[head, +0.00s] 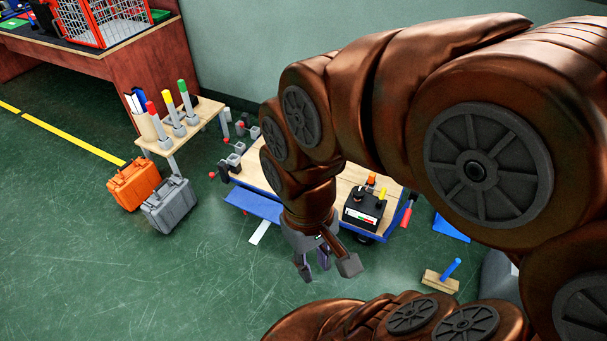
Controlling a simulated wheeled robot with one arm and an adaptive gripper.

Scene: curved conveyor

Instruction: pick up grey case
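The grey case (170,206) stands upright on the green floor at the left, its handle on top. It is right beside an orange case (133,185). My gripper (316,273) points down in front of the low wooden table, well to the right of the grey case and apart from it. Its fingers are spread and nothing shows between them.
A small table (200,117) with several coloured-top cylinders stands just behind the cases. The low wooden table (350,180) holds a black box (364,209) and tools. A brush (441,281) lies at the right. The floor at front left is clear.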

